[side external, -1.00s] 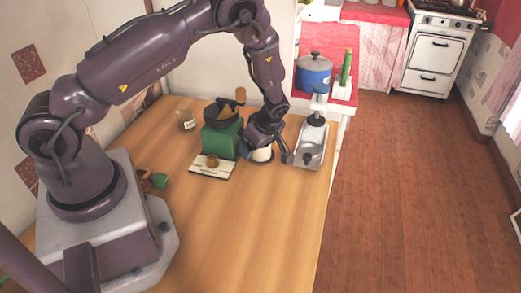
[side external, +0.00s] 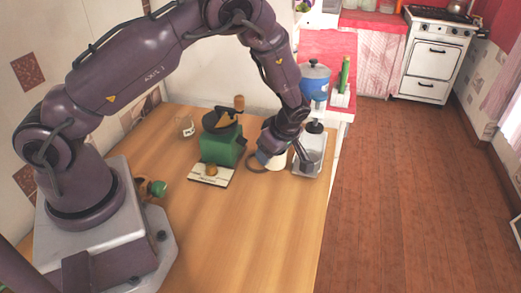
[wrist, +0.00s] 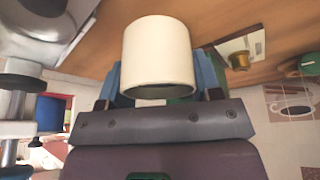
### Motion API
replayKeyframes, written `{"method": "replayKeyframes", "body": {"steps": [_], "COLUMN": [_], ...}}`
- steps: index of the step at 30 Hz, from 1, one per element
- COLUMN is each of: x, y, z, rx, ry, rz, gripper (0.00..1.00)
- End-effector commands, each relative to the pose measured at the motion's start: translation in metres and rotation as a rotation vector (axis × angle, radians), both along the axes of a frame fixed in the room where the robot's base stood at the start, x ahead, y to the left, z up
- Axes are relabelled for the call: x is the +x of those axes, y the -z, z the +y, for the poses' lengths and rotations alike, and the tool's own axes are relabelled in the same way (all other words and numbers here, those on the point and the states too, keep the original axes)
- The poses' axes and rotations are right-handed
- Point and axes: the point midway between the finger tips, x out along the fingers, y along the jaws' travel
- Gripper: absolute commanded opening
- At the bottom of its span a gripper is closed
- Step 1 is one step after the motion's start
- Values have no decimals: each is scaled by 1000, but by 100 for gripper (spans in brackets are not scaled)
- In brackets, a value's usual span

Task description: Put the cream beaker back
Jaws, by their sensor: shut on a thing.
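My gripper (side external: 284,150) is shut on the cream beaker (side external: 277,162), near the table's right side in the side external view. In the wrist view the cream beaker (wrist: 158,50) sits between my gripper's blue fingers (wrist: 160,84). A dark brown ring (side external: 250,168) lies on the table just left of the beaker, partly hidden behind it and my gripper. The beaker is beside the ring, not centred in it. I cannot tell whether the beaker's base touches the table.
A green grinder-like device (side external: 222,148) stands left of the ring, with a pale scale-like plate (side external: 212,176) in front. A metal lever device (side external: 309,160) stands close on the right. A glass jar (side external: 186,127) is at the back left. The front table is clear.

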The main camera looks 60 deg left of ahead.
Motion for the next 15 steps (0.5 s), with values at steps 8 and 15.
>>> {"method": "replayKeyframes", "body": {"steps": [8, 15], "x": [12, 10], "y": [-31, -50], "z": [-57, -89], "rx": [1, -5], "ry": [4, 22], "rz": [-2, -4], "gripper": [31, 31]}}
